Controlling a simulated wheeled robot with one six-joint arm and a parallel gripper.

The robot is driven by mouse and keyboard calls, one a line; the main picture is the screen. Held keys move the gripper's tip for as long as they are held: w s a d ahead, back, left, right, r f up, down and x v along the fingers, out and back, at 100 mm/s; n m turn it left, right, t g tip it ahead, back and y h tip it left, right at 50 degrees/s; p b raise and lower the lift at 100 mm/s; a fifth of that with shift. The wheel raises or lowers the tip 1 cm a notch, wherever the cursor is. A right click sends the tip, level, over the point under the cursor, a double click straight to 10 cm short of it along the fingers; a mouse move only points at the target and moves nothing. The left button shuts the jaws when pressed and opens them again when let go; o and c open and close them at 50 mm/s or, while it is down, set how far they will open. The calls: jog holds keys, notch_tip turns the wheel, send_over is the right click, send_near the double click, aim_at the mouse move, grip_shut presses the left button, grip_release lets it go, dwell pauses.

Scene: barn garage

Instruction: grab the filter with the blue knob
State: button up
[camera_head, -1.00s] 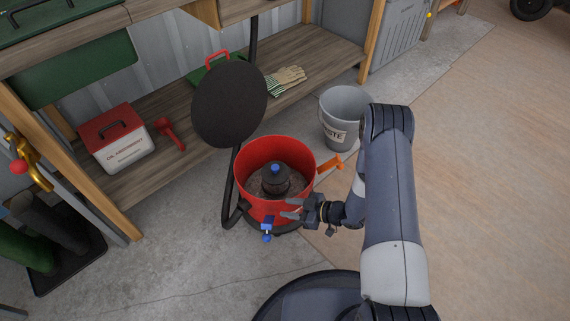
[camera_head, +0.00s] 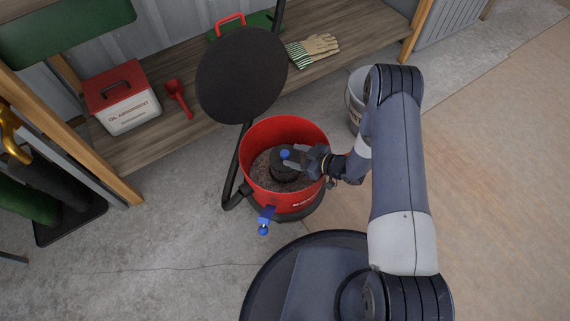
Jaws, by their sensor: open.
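The filter is a dark cylinder (camera_head: 285,172) with a small blue knob (camera_head: 285,154) on top. It stands upright inside the open red bucket (camera_head: 255,140), on a layer of grey-brown debris. My gripper (camera_head: 296,160) is open, with its fingers over the right rim of the bucket. The fingertips are at the knob's right side and overlap it in the picture; I cannot tell whether they touch it. Part of the filter's right side is hidden by my gripper.
A round black lid (camera_head: 242,75) stands raised behind the bucket. A blue latch (camera_head: 266,218) sticks out at the bucket's front. A grey bucket (camera_head: 356,98) is partly hidden behind my arm. A wooden shelf holds a red-and-white box (camera_head: 122,102), a red scoop (camera_head: 179,98) and gloves (camera_head: 314,48).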

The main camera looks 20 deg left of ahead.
jog(key=shift+x, duration=1.2)
grip_shut()
